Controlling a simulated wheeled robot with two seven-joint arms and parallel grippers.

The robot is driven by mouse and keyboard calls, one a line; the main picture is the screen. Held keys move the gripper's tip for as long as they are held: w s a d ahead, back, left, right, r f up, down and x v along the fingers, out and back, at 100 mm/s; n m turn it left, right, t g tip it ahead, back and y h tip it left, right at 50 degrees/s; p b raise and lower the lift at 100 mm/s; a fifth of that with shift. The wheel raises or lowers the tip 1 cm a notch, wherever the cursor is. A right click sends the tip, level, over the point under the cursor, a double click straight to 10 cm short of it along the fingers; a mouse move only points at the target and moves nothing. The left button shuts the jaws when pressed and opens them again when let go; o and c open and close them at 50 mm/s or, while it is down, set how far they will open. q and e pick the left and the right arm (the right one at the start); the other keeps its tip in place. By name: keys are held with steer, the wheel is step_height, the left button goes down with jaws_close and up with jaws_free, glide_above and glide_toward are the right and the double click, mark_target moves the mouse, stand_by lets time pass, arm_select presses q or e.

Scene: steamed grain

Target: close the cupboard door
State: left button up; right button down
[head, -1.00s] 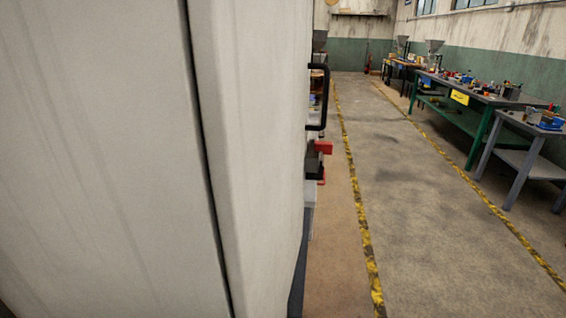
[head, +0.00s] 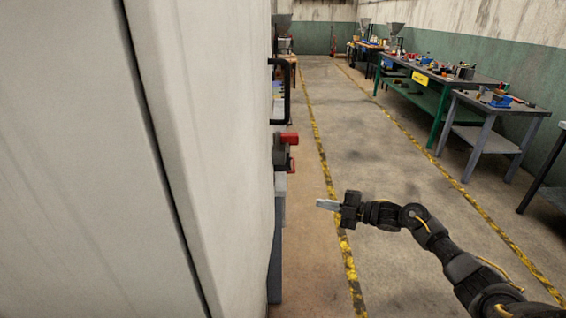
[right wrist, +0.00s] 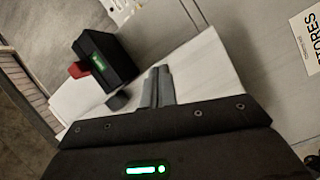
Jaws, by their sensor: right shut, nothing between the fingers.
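A large off-white cupboard (head: 65,170) fills the left of the head view. A dark vertical seam runs down it, and a black bar handle (head: 287,92) sticks out at its right edge. Below the handle is a black and red fitting (head: 285,150). How far the door stands open cannot be told. My right gripper (head: 328,204) is shut and empty, pointing left toward the cupboard, with floor showing between them. In the right wrist view its closed fingers (right wrist: 157,88) lie in front of a pale panel (right wrist: 205,70). My left gripper is out of view.
Workbenches (head: 440,75) with small items line the right wall. The floor aisle (head: 360,130) between yellow-black lines is clear.

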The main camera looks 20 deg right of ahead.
steer(key=s+a+r+n+g+y, duration=0.15)
steer(key=r+n, duration=0.25)
steer(key=r, duration=0.4)
steer(key=s+r+n+g+y, duration=0.2)
steer(key=s+r+n, duration=0.15)
steer(key=r, duration=0.45)
steer(key=p, duration=0.7)
glide_toward(271, 166)
steer(key=x, duration=0.5)
steer(key=shift+w+a+r, duration=0.1)
steer(key=shift+w+r, duration=0.05)
steer(key=shift+r, duration=0.15)
steer(key=shift+w+a+f+n, duration=0.15)
steer(key=shift+w+a+n, duration=0.2)
steer(key=shift+a, duration=0.3)
steer(key=shift+f, duration=0.1)
